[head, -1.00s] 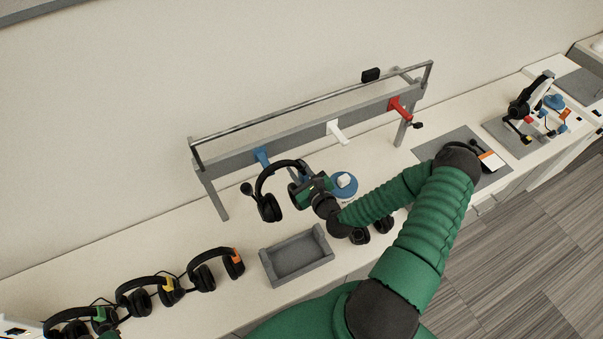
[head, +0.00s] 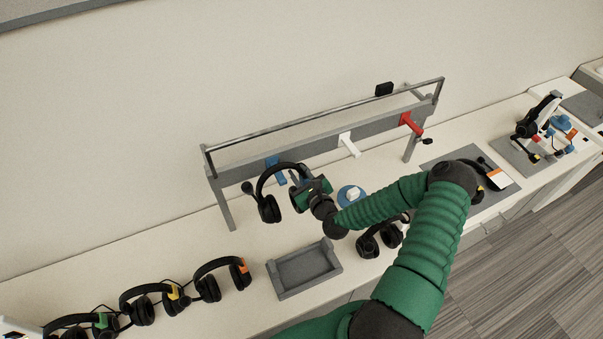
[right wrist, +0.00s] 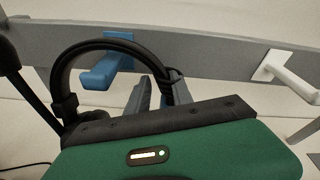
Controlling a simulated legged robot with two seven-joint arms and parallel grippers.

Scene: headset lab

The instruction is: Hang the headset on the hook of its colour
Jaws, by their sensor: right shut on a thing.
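A black headset (head: 269,208) hangs upright from my right gripper (head: 297,180), which is shut on it, in front of the rack. The headset's colour mark cannot be told. The blue hook (head: 274,162) is at the rack's left, right behind the headband. In the right wrist view the headband (right wrist: 67,70) arches across the blue hook (right wrist: 100,74), whose prong shows inside the arch. Whether the prong passes through cannot be told. The white hook (head: 348,144) and red hook (head: 411,124) are further right, without a headset. My left gripper is not in view.
A grey tray (head: 303,270) stands on the counter below the rack. Several headsets with coloured marks, one orange (head: 221,279), lie at lower left. Another headset (head: 378,238) lies under my right arm. A blue round object (head: 351,194) stands behind my arm.

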